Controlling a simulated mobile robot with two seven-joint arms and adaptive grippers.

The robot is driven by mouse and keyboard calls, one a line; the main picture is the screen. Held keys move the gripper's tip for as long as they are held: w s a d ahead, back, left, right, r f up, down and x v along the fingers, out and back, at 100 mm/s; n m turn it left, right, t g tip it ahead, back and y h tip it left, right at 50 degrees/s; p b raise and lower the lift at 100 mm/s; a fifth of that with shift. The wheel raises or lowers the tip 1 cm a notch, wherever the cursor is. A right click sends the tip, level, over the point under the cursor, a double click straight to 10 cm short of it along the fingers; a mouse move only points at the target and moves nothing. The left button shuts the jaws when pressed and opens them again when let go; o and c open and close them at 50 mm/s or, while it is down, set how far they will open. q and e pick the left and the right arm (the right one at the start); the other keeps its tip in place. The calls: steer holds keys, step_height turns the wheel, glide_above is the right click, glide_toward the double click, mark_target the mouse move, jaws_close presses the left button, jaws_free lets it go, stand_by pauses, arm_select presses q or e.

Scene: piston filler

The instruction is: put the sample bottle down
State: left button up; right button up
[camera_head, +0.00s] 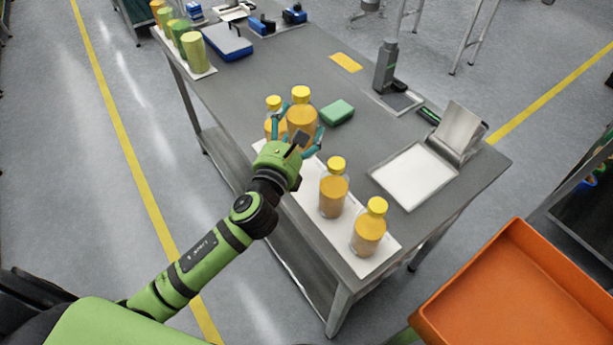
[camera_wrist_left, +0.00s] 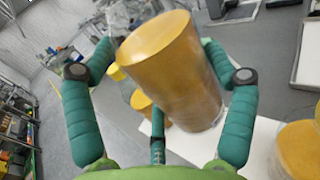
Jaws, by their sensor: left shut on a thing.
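The sample bottle (camera_head: 301,112), filled with amber liquid under a yellow cap, is in my left gripper (camera_head: 294,133) in the head view. The teal fingers close around its sides. In the left wrist view the bottle (camera_wrist_left: 172,72) stands tilted between the fingers of my left gripper (camera_wrist_left: 160,75). Another capped bottle (camera_head: 274,104) is just left of and behind it, partly hidden. Two more like it, a middle bottle (camera_head: 334,188) and a front bottle (camera_head: 369,227), stand upright on the white mat (camera_head: 312,200). I cannot tell whether the held bottle touches the mat. My right gripper is not in view.
A green sponge-like block (camera_head: 337,112) lies right of the held bottle. A white tray (camera_head: 414,176) and a grey device (camera_head: 387,66) are on the table's right side. Several green and yellow containers (camera_head: 193,50) stand at the far left end. An orange bin (camera_head: 530,290) is at lower right.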

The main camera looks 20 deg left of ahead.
arm_select(q)
steer(key=shift+w+f, duration=0.15)
steer(key=shift+w, duration=0.3)
step_height(320, 180, down, 4)
steer(key=shift+a+f+b, duration=0.1)
steer(key=shift+f+b, duration=0.15)
steer(key=shift+b, duration=0.6)
step_height(320, 180, down, 5)
steer(key=shift+r+b, duration=0.1)
steer(key=shift+b, duration=1)
steer(key=o, duration=1.5)
steer(key=shift+c, duration=0.2)
